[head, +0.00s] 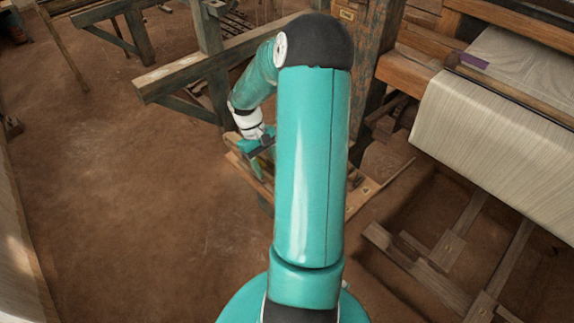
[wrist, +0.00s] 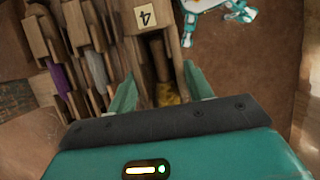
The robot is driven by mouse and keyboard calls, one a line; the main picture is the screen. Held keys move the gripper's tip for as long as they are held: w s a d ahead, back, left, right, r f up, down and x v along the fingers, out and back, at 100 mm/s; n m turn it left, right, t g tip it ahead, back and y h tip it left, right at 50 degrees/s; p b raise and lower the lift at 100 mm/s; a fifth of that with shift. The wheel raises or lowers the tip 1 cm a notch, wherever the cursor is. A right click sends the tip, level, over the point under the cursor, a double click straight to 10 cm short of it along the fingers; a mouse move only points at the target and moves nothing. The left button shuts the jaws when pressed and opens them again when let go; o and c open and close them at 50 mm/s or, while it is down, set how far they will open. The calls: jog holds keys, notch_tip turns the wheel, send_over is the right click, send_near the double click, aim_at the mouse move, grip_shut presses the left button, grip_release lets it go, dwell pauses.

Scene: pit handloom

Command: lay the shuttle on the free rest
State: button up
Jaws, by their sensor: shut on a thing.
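My gripper (wrist: 158,76) is shut on a narrow wooden shuttle with a yellow part (wrist: 169,93), which shows between its two teal fingers. The shuttle's far end lies in shadow, and I cannot tell whether it touches the wood below it. A pale plate marked 4 (wrist: 145,17) sits just beyond the fingers. To the left are wooden rests (wrist: 78,27), with a purple piece (wrist: 57,76) and a grey piece (wrist: 97,68) among them. I cannot tell which rest is free. In the head view my gripper (head: 258,150) is low over a wooden rack (head: 358,198), partly hidden by my arm.
The loom with pale cloth (head: 490,125) stands at the right, with a purple item (head: 472,61) on its top. Wooden treadles (head: 425,270) lie below it. A timber beam (head: 190,68) crosses behind my arm. Bare earth floor (head: 130,190) is open at the left.

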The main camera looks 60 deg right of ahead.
jog(key=s+d, duration=0.3)
jog(key=s, duration=0.3)
jog(key=shift+w+a+f, duration=0.1)
jog(key=shift+f, duration=2)
jog(key=shift+w+a+f, duration=0.1)
jog(key=shift+f, duration=2)
jog(key=o, duration=1.2)
jog(key=shift+o, duration=0.2)
notch_tip(320, 180, up, 8)
